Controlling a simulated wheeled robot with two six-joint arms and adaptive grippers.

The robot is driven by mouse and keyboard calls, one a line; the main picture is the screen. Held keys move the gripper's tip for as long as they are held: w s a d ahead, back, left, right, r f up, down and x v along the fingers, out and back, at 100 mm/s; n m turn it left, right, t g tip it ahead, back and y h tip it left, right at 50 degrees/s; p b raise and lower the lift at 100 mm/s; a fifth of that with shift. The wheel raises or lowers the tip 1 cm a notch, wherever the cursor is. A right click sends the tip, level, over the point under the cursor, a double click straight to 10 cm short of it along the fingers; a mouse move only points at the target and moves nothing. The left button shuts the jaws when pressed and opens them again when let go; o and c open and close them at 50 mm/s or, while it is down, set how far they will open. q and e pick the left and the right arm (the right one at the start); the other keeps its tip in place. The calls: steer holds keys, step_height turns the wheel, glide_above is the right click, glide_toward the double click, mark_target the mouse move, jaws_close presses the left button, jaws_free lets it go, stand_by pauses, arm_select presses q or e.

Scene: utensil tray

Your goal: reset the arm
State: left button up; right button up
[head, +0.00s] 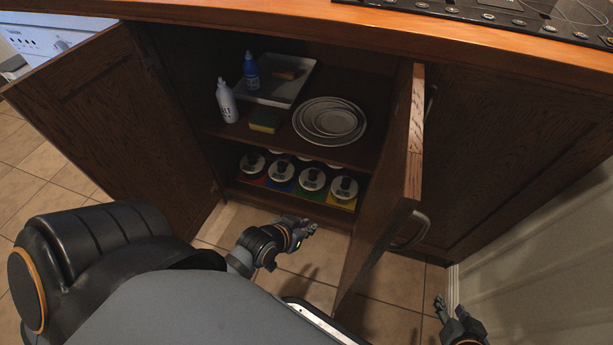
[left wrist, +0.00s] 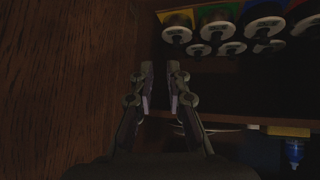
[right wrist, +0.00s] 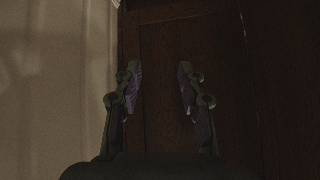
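My left gripper (head: 308,232) is in front of the open cabinet, low and close to the lower shelf. In the left wrist view its fingers (left wrist: 160,75) are parted by a narrow gap with nothing between them. My right gripper (head: 440,305) is at the lower right, outside the open right door and near the pale wall. In the right wrist view its fingers (right wrist: 159,75) are spread wider and empty, facing a dark wood panel (right wrist: 180,60). Most of my right arm is out of the head view.
The left door (head: 110,120) and right door (head: 395,190) stand open. The upper shelf holds plates (head: 330,121), a tray (head: 285,95), a sponge (head: 265,121) and bottles (head: 227,101). Several white-lidded containers (head: 312,180) stand below. The right door's edge and handle (head: 411,232) lie between my grippers.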

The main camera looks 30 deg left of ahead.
stand_by(0.3)
arm_select(q)
steer(key=s+a+f+g+y+p, duration=0.1)
steer(key=s+a+g+p, duration=0.3)
steer(key=s+p, duration=0.9)
steer(key=s+a+f+g+y+p, duration=0.1)
steer(key=s+a+f+g+p, duration=0.1)
steer(key=s+p, duration=1)
steer(key=a+g+p, duration=0.1)
steer(key=p, duration=0.9)
steer(key=shift+s+a+f+g, duration=0.25)
steer(key=shift+s+a+g, duration=0.15)
arm_select(e)
steer(key=s+d+f+g+h, duration=0.1)
steer(key=s+d+g, duration=0.3)
steer(key=s, duration=0.9)
steer(key=s+d+f+g+h, duration=0.1)
steer(key=s+d+f+g, duration=0.1)
steer(key=s, duration=1)
steer(key=shift+s+d+f+g, duration=0.25)
steer(key=shift+s+d+g, duration=0.15)
steer(key=shift+d+g, duration=0.5)
arm_select(q)
steer(key=shift+o, duration=0.4)
